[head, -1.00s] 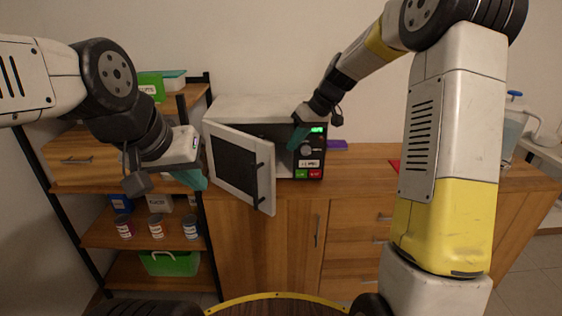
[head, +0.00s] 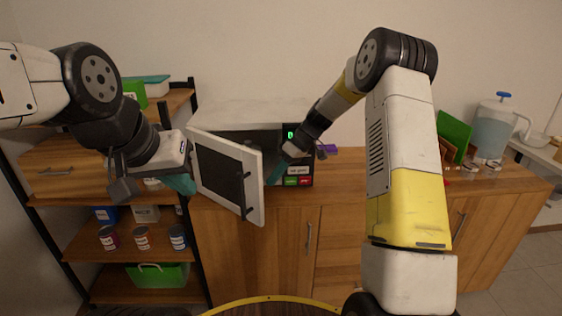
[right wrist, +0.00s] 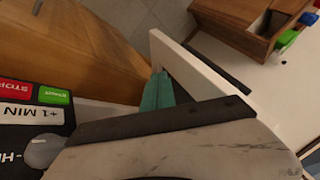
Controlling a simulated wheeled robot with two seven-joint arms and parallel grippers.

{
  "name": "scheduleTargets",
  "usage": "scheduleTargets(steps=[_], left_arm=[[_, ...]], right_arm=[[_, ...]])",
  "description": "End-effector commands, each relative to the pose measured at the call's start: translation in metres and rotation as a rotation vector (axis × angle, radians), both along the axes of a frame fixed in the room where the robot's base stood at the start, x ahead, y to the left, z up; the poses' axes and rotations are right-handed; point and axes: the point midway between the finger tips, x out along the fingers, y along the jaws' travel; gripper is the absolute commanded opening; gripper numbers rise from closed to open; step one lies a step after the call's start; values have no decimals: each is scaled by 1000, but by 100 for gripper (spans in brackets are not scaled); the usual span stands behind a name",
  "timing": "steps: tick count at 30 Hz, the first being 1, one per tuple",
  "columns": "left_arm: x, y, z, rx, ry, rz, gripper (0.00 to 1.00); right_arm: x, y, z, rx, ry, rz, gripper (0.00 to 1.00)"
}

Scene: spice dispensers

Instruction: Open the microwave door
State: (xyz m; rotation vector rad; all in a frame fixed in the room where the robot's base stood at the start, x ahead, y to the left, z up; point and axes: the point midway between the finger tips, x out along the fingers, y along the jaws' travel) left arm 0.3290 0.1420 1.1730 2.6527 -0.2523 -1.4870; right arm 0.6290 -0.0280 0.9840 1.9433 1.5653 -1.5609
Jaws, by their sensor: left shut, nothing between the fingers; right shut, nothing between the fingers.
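The white microwave (head: 245,115) stands on the wooden counter, and its door (head: 228,178) is swung partly open toward me. A dark handle (head: 242,197) is on the door's outer face. My right gripper (head: 273,178) is shut and empty, with its teal fingers at the opening between the door's free edge and the control panel (head: 296,168). In the right wrist view the fingers (right wrist: 157,92) are beside the inner side of the door (right wrist: 195,70); I cannot tell whether they touch. My left gripper (head: 182,184) is shut and empty, just left of the door's hinge side.
A wooden shelf unit (head: 100,255) with cans and a green bin (head: 160,275) stands at the left. A water jug (head: 492,128) and a green board (head: 453,135) are on the counter at right. My right arm hides part of the counter.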

Motion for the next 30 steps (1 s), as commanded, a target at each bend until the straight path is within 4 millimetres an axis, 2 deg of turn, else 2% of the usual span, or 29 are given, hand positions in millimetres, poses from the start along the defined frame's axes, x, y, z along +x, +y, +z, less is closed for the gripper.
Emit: scheduleTargets(steps=[6,23,30], left_arm=[[0,0,0,0,0,0,0],[0,0,0,0,0,0,0],[0,0,0,0,0,0,0]], right_arm=[[-21,17,3,0,-3,0,0],[-27,22,4,0,-4,-8,0],[-49,36,4,0,-3,-79,0]])
